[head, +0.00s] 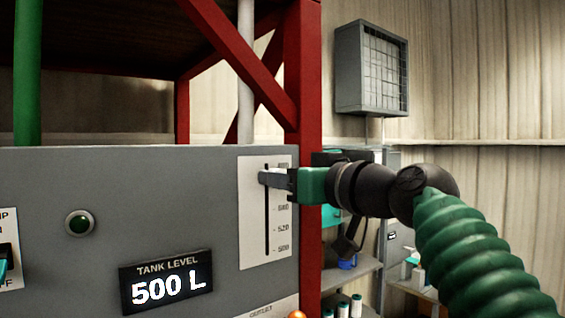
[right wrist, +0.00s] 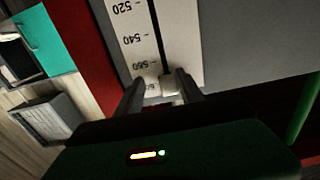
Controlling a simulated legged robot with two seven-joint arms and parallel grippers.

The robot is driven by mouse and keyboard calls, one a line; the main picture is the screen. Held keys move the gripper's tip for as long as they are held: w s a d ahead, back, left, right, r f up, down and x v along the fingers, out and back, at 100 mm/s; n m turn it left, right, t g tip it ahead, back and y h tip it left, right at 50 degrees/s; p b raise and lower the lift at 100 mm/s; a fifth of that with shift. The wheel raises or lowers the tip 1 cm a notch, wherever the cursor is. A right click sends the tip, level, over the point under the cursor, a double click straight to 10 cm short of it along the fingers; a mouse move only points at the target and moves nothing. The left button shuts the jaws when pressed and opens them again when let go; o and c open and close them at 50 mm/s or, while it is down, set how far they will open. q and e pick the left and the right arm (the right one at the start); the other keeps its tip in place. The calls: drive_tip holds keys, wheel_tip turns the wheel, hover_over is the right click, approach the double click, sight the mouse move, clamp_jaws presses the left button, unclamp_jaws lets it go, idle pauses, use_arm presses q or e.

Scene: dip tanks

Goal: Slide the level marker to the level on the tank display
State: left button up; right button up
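The tank display (head: 166,283) on the grey panel reads 500 L. A white scale plate (head: 252,240) to its right has a dark vertical slot and printed levels, with 500 lowest and 520 and 540 above. My right gripper (head: 274,179) reaches in from the right at the upper part of the slot. My left gripper is out of view.
A red post (head: 303,90) stands just behind the panel's right edge. Shelves (head: 350,275) with small items stand beyond. The space before the panel's left part is clear.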

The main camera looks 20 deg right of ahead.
drive_tip(key=shift+w+a, duration=0.3)
drive_tip(key=shift+w, duration=0.1)
drive_tip(key=shift+s+a+r, duration=0.1)
drive_tip(key=shift+s+a, duration=0.3)
drive_tip(key=shift+a, duration=0.1)
drive_tip(key=shift+c, duration=0.2)
drive_tip(key=shift+a, duration=0.1)
drive_tip(key=c, duration=0.5)
drive_tip(key=shift+w+d, duration=0.15)
drive_tip(key=shift+d, duration=0.25)
clamp_jaws()
drive_tip(key=shift+a, duration=0.1)
